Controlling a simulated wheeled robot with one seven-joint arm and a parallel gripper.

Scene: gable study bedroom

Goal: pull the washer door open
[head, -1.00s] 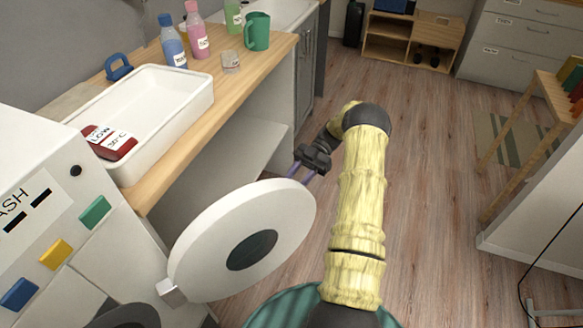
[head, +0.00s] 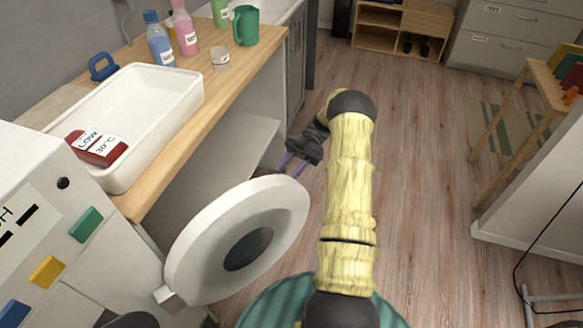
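The washer (head: 70,215) is a white machine at the left with blue, yellow and green buttons. Its round white door (head: 205,235) with a dark centre window stands swung out from the front, hinged near the machine's lower edge in the picture. My gripper (head: 291,163) is at the door's far upper rim. Its purple fingers are apart and point down toward the rim. The fingertips are partly hidden behind the door, so I cannot tell whether they touch it or hold a handle there.
A wooden counter (head: 190,105) behind the washer holds a white tray (head: 190,108) with a red label card, bottles and a green mug (head: 246,27). A teal striped round thing (head: 262,300) is below my arm.

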